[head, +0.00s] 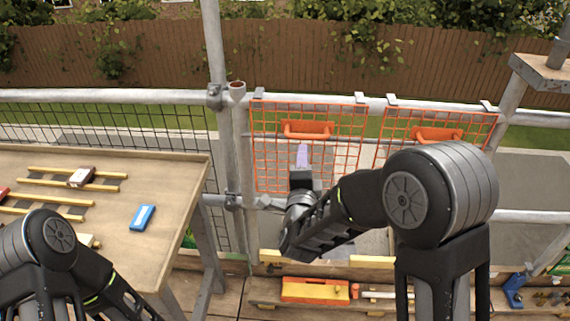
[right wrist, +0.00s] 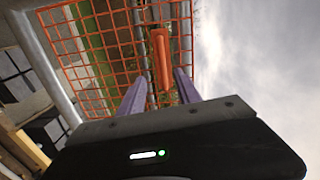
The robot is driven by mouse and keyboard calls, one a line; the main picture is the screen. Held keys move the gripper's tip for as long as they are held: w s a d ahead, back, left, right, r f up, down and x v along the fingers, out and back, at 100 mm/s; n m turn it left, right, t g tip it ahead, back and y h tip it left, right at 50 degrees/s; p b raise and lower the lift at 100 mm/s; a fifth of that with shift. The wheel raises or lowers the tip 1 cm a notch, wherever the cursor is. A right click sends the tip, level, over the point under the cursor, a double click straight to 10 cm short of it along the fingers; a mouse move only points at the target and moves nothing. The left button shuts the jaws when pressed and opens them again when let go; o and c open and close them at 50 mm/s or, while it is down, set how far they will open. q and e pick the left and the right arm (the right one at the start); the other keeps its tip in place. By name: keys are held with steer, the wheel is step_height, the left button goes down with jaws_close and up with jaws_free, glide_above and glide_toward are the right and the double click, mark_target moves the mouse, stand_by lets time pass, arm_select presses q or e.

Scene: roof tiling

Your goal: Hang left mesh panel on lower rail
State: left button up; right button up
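The left mesh panel (head: 264,160) is an orange wire grid with an orange handle (head: 307,128) near its top. Its grey hooks (head: 259,93) sit over the upper rail (head: 378,103), and it hangs below that rail. The lower rail (head: 272,203) passes near the panel's bottom edge, partly hidden by my right arm. My right gripper (head: 302,155) is in front of the panel, just below the handle. In the right wrist view its purple fingers (right wrist: 158,88) are apart, with the handle (right wrist: 162,58) showing between and beyond the tips; contact cannot be told. My left gripper is out of view.
A second orange mesh panel (head: 372,146) hangs on the right. An upright post (head: 238,150) stands left of the left panel. A wooden table (head: 170,220) with a blue block (head: 142,217) is at left. An orange level-like tool (head: 315,290) lies below.

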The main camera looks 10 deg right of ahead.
mark_target(307, 138)
steer(key=shift+w+d+r+m, duration=0.1)
steer(key=shift+d+r+m, duration=0.15)
steer(key=shift+m, duration=0.45)
steer(key=shift+w+d+f, duration=0.1)
steer(key=shift+w, duration=0.05)
steer(key=p+x, duration=0.1)
steer(key=x, duration=0.5)
steer(key=shift+p, duration=0.35)
steer(key=shift+b+x, duration=1.65)
steer(key=shift+x, duration=0.4)
